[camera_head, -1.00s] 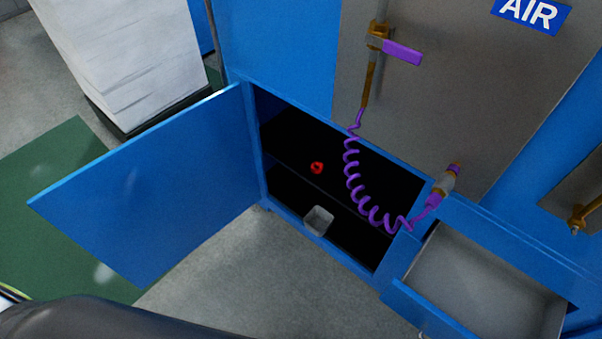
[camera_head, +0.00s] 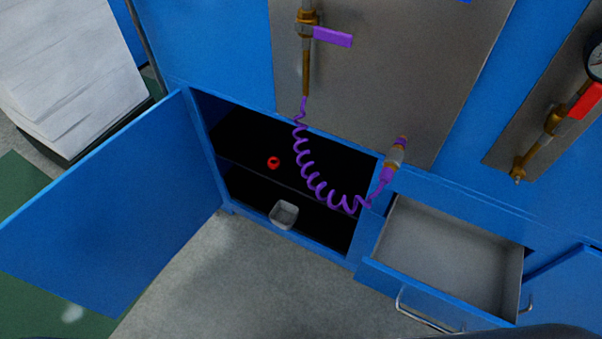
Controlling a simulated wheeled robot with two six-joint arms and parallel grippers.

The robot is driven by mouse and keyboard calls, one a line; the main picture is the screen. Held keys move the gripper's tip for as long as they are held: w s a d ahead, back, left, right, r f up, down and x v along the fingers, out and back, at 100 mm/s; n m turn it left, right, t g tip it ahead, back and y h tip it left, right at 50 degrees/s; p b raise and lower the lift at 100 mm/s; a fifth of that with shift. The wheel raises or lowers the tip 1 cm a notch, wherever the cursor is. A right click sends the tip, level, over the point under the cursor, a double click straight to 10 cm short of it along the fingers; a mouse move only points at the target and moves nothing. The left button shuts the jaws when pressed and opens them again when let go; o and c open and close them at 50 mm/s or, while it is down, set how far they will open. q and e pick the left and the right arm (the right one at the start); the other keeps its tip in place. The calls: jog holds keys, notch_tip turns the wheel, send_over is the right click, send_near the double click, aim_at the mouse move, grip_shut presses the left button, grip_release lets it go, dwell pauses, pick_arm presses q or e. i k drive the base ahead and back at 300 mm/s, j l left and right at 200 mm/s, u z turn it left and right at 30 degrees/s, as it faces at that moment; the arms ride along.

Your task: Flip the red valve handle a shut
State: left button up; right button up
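A red valve handle (camera_head: 585,101) shows at the far right edge, on a brass valve and pipe (camera_head: 552,124) mounted on a grey panel. The handle slants up to the right, roughly in line with the pipe, and a round gauge (camera_head: 597,62) sits just above it, cut by the frame edge. A purple valve handle (camera_head: 333,37) on another brass valve sticks out sideways at top centre. Neither of my grippers shows in the head view.
A blue cabinet door (camera_head: 110,205) stands open at left. A drawer (camera_head: 450,255) is pulled out at right. A coiled purple hose (camera_head: 318,182) hangs before the open cabinet. A red ring-like part (camera_head: 273,162) and a small grey bin (camera_head: 284,214) are inside. Grey floor is clear in front.

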aim_at(593, 94)
jog(key=z, duration=1.5)
